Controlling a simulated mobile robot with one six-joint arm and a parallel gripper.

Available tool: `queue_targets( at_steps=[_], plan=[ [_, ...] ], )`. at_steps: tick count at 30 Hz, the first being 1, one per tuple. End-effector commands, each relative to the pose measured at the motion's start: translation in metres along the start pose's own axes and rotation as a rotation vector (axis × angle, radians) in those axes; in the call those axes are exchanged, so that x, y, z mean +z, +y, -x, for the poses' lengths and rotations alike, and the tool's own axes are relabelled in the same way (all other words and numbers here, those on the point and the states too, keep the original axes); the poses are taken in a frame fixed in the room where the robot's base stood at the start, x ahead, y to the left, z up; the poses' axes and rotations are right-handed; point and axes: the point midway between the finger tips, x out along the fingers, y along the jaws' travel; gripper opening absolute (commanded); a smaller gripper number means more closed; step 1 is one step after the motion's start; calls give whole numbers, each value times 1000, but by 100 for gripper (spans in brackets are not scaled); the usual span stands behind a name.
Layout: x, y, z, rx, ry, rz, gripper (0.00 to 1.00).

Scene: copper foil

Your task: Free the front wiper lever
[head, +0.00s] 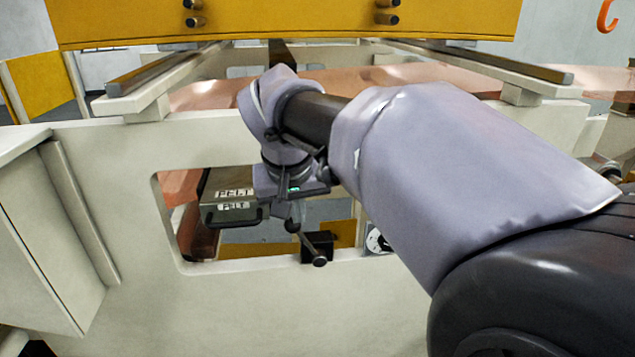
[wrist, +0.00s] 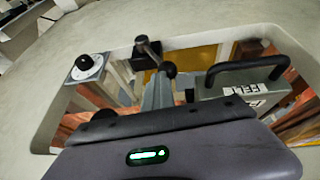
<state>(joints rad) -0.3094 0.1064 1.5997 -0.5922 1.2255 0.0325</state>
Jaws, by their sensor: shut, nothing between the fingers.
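The wiper lever (head: 308,243) is a short dark rod with a round knob, in the machine's side opening in the head view. Its dark block (head: 318,240) is behind it. In the wrist view the lever (wrist: 156,54) stands just beyond my fingers, with the block (wrist: 143,62) beside it. My gripper (head: 290,215) reaches into the opening from above. Its narrow grey fingers (wrist: 158,90) are shut with nothing between them. The fingertips are close to the lever's round joint; I cannot tell whether they touch it.
A grey box marked FELT (head: 228,192) with a black handle sits left of my gripper; it also shows in the wrist view (wrist: 250,92). A dial with a black knob (wrist: 87,66) is on the frame beside the opening. The pale frame (head: 240,305) surrounds the opening closely.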

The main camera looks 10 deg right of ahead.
Motion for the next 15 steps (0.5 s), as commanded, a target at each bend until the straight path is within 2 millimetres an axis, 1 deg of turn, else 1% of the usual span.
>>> queue_targets(
  at_steps=[1,6,15],
  plan=[
    [1,-6,-3,-1,-1,2,0],
    [4,-22,-8,-2,-2,1,0],
    [6,-38,-13,-2,-1,1,0]
  ],
)
